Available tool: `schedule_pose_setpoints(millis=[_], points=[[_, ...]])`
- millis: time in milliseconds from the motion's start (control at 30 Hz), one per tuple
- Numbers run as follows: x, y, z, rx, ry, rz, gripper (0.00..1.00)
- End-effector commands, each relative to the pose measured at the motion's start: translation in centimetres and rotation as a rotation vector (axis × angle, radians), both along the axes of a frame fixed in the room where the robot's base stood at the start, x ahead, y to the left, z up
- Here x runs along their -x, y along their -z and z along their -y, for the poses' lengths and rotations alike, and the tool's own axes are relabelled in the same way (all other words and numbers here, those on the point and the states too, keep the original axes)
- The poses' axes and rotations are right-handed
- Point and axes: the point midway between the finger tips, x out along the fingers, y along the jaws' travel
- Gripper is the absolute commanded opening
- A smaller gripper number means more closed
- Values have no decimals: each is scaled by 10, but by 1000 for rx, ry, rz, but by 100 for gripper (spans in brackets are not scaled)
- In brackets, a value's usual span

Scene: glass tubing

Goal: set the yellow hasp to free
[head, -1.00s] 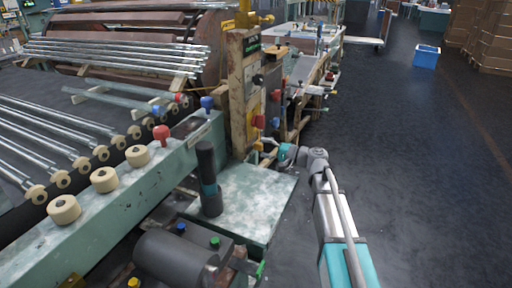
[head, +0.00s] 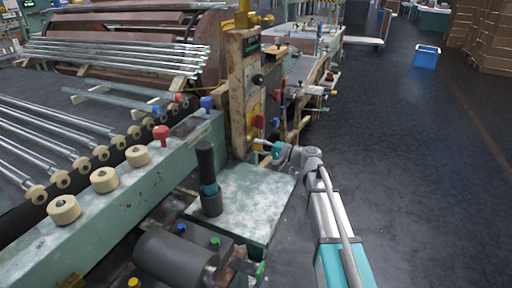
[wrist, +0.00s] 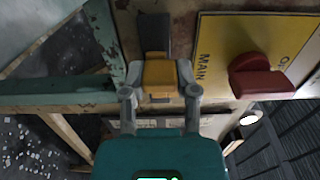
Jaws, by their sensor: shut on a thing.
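The yellow hasp (wrist: 160,78) shows in the wrist view as a small yellow block below a dark grey plate (wrist: 153,34) on the worn panel. My gripper (wrist: 160,92) has one finger on each side of the yellow hasp and is shut on it. In the head view my gripper (head: 264,146) reaches the lower part of the upright panel (head: 237,95) from the right. The hasp itself is too small and covered to make out clearly there.
A red rotary switch (wrist: 262,77) on a yellow plate marked MAIN sits close right of my gripper. A green-white table (head: 250,205) with a dark upright cylinder (head: 207,165) stands in front of the panel. The floor to the right is clear around a blue bin (head: 426,56).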

Motion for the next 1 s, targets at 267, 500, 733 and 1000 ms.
schedule_pose_setpoints(millis=[267, 500, 733, 1000], points=[[5, 0, -2, 1, -1, 1, 0], [27, 0, -10, 1, -3, 2, 0], [28, 0, -12, 2, -7, 2, 0], [28, 0, -11, 2, -6, 2, 74]])
